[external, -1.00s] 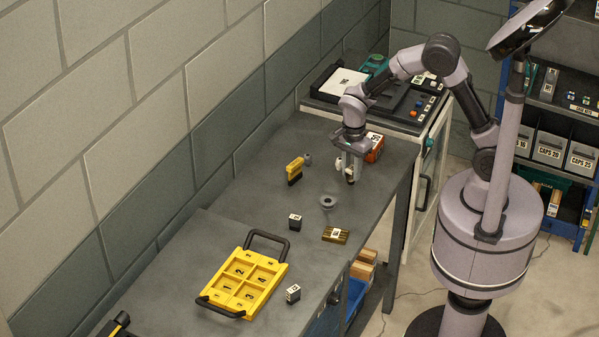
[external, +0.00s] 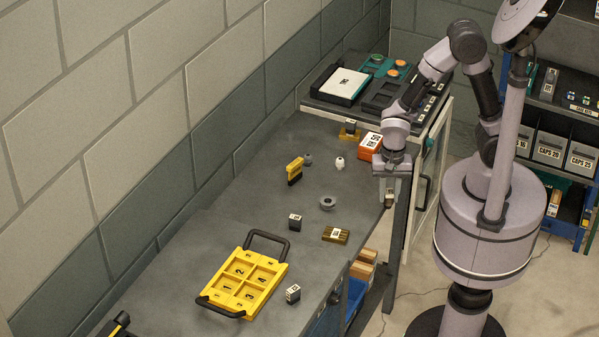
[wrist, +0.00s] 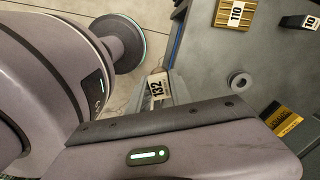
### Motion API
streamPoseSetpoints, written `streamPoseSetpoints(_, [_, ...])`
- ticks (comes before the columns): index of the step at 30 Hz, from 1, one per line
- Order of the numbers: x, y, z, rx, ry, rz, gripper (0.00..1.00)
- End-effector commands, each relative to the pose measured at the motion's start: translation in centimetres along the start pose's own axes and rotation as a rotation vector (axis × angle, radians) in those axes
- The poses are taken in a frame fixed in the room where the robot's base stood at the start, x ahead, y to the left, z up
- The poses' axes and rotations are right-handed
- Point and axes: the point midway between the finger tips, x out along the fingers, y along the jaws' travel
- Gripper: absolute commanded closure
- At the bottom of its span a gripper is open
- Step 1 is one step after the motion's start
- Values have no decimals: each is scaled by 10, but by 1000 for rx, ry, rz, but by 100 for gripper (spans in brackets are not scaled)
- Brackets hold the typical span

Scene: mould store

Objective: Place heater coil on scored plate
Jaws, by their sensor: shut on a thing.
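My gripper (external: 388,198) is shut on a small brownish piece (external: 388,204), at the table's right edge. A grooved brass-coloured plate (external: 336,235), perhaps the scored plate, lies on the table, left of and nearer than my gripper. A grey ring (external: 328,203) lies flat on the table, apart from my gripper.
A yellow-black block (external: 294,171), a white knob (external: 340,163) and an orange box (external: 370,146) stand farther back. Bare tabletop surrounds the ring.

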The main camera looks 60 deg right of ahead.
Motion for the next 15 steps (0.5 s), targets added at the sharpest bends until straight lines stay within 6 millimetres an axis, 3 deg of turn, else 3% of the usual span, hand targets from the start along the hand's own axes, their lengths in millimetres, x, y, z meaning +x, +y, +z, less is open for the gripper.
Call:
streamPoseSetpoints(3, [-8, 4, 33, -223, 0, 2, 100])
streamPoseSetpoints(7, [-6, -4, 48, -329, 0, 0, 100])
streamPoseSetpoints(15, [6, -94, 57, -331, 0, -1, 100])
